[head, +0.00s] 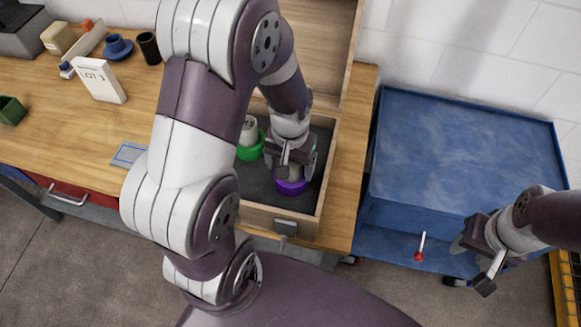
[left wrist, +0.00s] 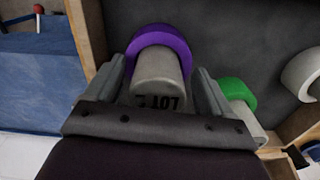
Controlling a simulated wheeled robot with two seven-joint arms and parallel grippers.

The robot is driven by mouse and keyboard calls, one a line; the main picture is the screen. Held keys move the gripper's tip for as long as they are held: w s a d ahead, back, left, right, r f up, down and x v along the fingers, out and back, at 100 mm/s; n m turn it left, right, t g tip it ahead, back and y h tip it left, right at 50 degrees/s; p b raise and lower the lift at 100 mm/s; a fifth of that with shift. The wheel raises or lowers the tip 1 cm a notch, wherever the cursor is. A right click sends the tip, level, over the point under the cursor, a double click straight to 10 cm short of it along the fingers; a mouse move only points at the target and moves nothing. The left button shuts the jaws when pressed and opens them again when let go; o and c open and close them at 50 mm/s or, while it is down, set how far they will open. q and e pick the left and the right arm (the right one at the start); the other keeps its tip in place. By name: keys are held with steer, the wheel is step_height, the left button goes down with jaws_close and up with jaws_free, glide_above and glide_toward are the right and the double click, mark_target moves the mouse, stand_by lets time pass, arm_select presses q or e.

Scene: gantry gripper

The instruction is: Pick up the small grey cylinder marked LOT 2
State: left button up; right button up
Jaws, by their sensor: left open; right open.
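In the head view the purple ring (head: 291,187) lies in the wooden tray (head: 268,219), below my left gripper (head: 292,160). A second pale cylinder (head: 249,128) stands in a green ring (head: 250,151). My right gripper (head: 481,257) is open and empty at the right.
The tray's walls stand close around the rings. A blue cart (head: 465,155) with a bare top stands right of the wooden table (head: 348,170). A white LOT 3 card (head: 99,80), a blue cup (head: 118,46) and a black cup (head: 149,47) are at the left.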

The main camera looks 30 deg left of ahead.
arm_select(q)
steer(key=shift+d, duration=0.2)
steer(key=c, duration=1.5)
steer(key=shift+r, duration=0.1)
